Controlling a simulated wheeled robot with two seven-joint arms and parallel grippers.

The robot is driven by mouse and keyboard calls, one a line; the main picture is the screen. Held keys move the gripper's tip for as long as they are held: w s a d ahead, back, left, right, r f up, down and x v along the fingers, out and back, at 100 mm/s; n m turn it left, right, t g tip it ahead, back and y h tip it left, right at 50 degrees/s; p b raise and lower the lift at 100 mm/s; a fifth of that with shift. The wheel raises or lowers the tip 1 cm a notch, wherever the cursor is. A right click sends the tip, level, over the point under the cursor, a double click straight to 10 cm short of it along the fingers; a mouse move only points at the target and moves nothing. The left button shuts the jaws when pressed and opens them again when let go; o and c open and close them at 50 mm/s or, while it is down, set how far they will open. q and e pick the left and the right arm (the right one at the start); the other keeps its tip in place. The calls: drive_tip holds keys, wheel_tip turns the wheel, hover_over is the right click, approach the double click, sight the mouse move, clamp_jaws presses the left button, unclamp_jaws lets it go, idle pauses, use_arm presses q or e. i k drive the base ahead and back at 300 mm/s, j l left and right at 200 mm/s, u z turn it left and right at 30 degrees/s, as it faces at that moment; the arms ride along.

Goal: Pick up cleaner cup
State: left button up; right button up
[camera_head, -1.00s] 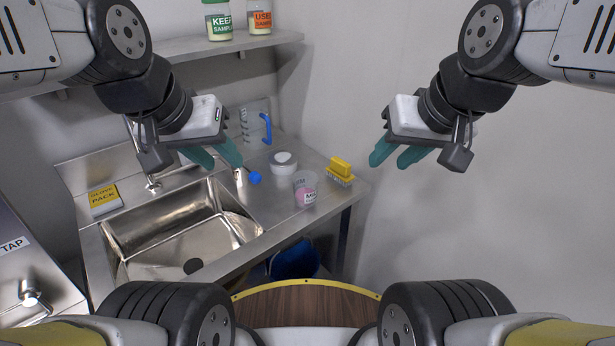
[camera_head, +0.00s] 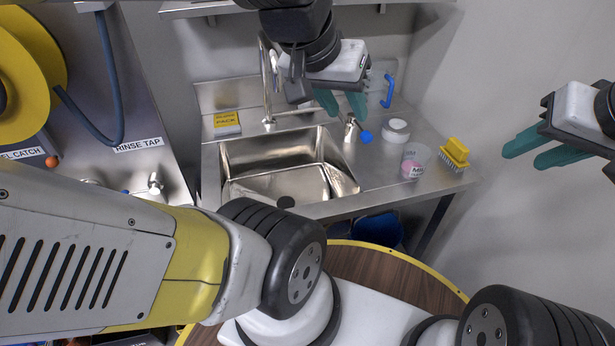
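A clear cup (camera_head: 414,161) with pink contents and a partly legible white label stands on the steel counter right of the sink. It is the only cup I can make out, and I cannot read the word cleaner on it. My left gripper (camera_head: 341,104) is open and empty, with teal fingers pointing down above the back right of the sink, left of the cup. My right gripper (camera_head: 540,150) is open and empty, out to the right of the counter, apart from the cup.
Near the cup are a white round container (camera_head: 396,130), a yellow brush (camera_head: 455,152), a blue-tipped nozzle (camera_head: 352,128) and a blue-handled jug (camera_head: 388,90). The sink (camera_head: 285,170) looks empty. A yellow pack (camera_head: 227,120) lies at the back left. A round wooden top (camera_head: 375,268) is in front.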

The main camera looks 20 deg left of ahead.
sight(415, 159)
drive_tip(key=k+j+z, duration=0.75)
drive_tip(key=z, duration=0.25)
drive_tip(key=k, duration=0.1)
